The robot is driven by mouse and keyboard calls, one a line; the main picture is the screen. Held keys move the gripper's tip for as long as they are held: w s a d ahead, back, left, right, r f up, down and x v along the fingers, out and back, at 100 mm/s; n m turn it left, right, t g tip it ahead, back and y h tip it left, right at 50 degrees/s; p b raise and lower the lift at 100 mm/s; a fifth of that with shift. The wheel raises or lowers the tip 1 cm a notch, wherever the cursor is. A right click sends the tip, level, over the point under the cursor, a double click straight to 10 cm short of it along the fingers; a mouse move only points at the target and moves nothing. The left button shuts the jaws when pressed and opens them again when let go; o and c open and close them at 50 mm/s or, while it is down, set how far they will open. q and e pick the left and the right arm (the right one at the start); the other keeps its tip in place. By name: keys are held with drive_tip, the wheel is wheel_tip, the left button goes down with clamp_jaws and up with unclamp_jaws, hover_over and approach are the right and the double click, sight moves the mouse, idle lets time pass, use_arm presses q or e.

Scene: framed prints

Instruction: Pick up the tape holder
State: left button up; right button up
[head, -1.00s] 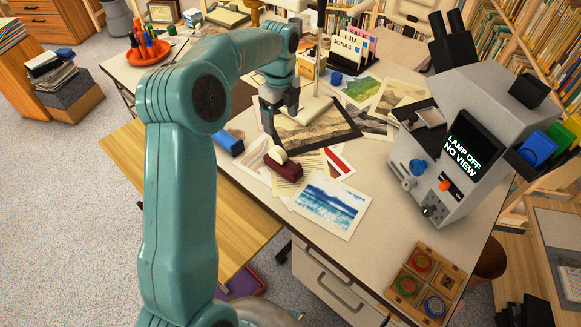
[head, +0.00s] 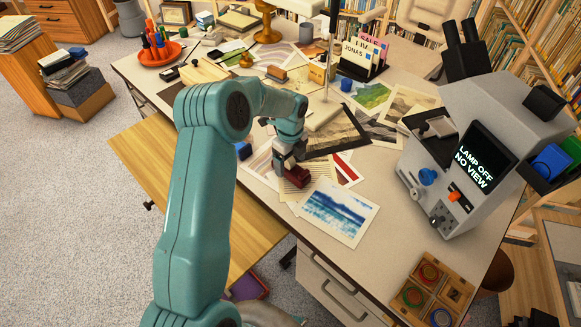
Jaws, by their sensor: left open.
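The tape holder (head: 297,180) is a small dark red dispenser lying on papers near the middle of the desk. My left gripper (head: 287,170) is directly over it, pointing down, with its fingers at the holder's upper left part. The jaws are open, and the fingers partly hide the holder and its pale tape roll. I cannot tell whether the fingers touch it. My right gripper is not in view.
A blue seascape print (head: 338,209) lies just right of the holder. A dark-framed landscape (head: 338,133) lies behind it. A blue block (head: 243,150) is partly hidden by my left arm. A grey microscope (head: 465,155) stands at right.

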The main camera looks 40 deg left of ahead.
use_arm(q)
drive_tip(key=shift+f, duration=0.65)
drive_tip(key=c, duration=1.5)
drive_tip(key=shift+w+r, duration=0.1)
